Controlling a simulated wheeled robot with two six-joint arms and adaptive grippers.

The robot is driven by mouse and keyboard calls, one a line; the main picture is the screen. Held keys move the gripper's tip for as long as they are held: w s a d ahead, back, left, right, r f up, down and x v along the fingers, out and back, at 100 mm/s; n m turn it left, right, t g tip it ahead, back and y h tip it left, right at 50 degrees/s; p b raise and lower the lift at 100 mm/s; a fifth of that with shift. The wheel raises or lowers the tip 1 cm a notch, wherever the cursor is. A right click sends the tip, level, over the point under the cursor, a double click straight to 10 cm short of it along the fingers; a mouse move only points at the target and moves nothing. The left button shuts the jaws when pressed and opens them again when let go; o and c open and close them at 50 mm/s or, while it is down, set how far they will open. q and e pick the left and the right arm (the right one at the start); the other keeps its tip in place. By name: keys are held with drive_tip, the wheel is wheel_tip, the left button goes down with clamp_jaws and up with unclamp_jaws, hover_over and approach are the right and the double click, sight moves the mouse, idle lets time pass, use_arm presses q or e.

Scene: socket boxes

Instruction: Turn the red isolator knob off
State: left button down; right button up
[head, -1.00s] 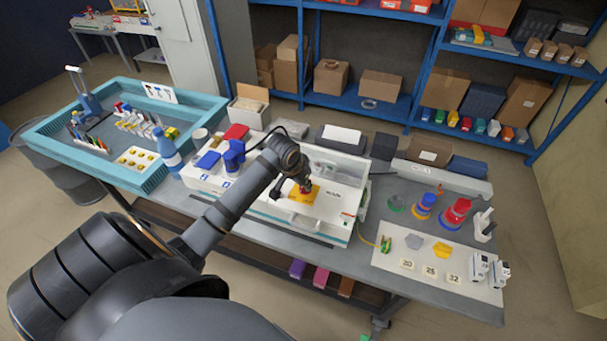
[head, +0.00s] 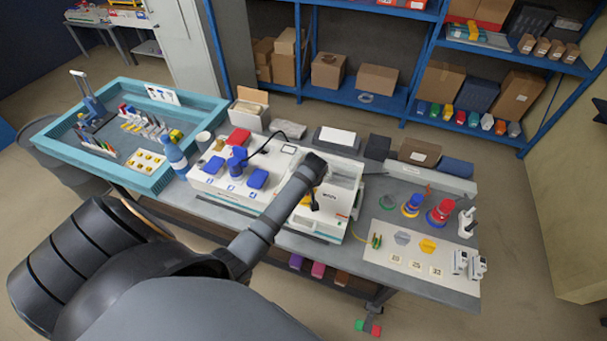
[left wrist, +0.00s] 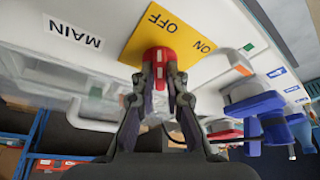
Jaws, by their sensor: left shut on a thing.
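The red isolator knob (left wrist: 158,54) stands on a yellow plate (left wrist: 138,48) marked OFF and ON, beside a MAIN label, in the left wrist view. My left gripper (left wrist: 160,82) is shut on the knob, with one finger on each side. The fingers hide part of the knob, and I cannot tell which mark it points to. In the head view my left gripper (head: 314,200) is over the right part of the white socket box (head: 262,205). My arm hides the knob there, and only a sliver of yellow plate (head: 304,201) shows. My right gripper is not in view.
Blue sockets (head: 257,179) and a blue plug (head: 237,162) with a black cable are left of my wrist. A white board (head: 395,235) with coloured parts lies right of the box. A teal tray (head: 52,152) stands at far left. Boxes line the back.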

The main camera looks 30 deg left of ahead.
use_arm(q)
drive_tip(key=shift+w+n, duration=0.1)
drive_tip(key=shift+n, duration=0.7)
drive_tip(key=shift+y, duration=0.3)
drive_tip(key=c, duration=1.4)
unclamp_jaws()
drive_tip(key=v, duration=1.2)
drive_tip(key=shift+w+a+r, duration=0.1)
drive_tip(key=shift+w, duration=0.15)
